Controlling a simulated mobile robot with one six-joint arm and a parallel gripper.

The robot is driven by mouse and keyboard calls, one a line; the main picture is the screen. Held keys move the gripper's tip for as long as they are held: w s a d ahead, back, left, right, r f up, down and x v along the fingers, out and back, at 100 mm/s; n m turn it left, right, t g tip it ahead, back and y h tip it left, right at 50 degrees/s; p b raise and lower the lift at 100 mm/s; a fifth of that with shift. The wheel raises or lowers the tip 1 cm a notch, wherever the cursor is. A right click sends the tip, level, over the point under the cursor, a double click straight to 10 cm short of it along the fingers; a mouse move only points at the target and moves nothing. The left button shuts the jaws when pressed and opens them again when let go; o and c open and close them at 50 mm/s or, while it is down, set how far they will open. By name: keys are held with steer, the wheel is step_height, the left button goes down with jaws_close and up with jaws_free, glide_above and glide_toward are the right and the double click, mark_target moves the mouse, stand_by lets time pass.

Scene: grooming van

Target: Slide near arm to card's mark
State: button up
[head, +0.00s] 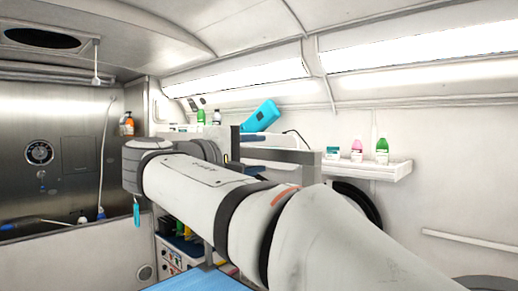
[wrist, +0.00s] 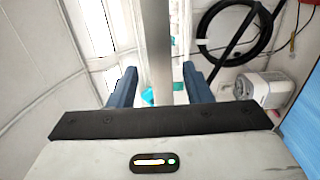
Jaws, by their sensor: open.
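In the wrist view my gripper (wrist: 158,72) is open, with one dark blue finger on each side of a grey metal post (wrist: 157,40). The post runs up between the fingers, with visible gaps on both sides. A grey squared bar (head: 305,168), which looks like the grooming arm, shows in the head view behind my arm.
A wall shelf (head: 385,170) holds a green bottle (head: 382,151), a pink bottle (head: 357,149) and a small box. A cyan dryer-like object (head: 262,116) is behind. A coiled black hose (wrist: 235,32) and a white device (wrist: 264,88) are right of my gripper.

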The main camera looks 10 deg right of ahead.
mark_target(261, 155)
steer(key=x, duration=0.2)
steer(key=shift+w+d, duration=0.2)
steer(key=shift+w, duration=0.2)
steer(key=shift+d+p, duration=0.35)
steer(key=shift+d, duration=0.05)
steer(key=shift+w+f, duration=0.1)
jaws_close()
